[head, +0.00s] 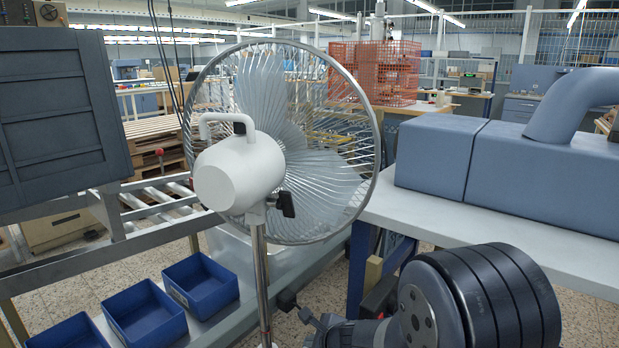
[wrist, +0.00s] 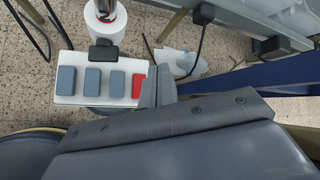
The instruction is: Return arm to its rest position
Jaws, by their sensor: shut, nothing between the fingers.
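My gripper (wrist: 158,84) shows in the wrist view as two grey fingers pressed together, with nothing between them. The fingers point up the picture, just right of a white button panel (wrist: 66,99) and overlapping the view of its red button (wrist: 138,86). I cannot tell whether they touch it. In the head view my arm's thick dark joint fills the lower right, below the grey table (head: 390,205). My gripper cannot be made out clearly there.
A large standing fan (head: 225,175) with a wire cage stands close in front, left of my arm. Blue bins (head: 145,315) sit at lower left beside a roller conveyor (head: 165,205). A blue-grey machine (head: 540,165) stands on the table. Cables (wrist: 195,55) run near the floor.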

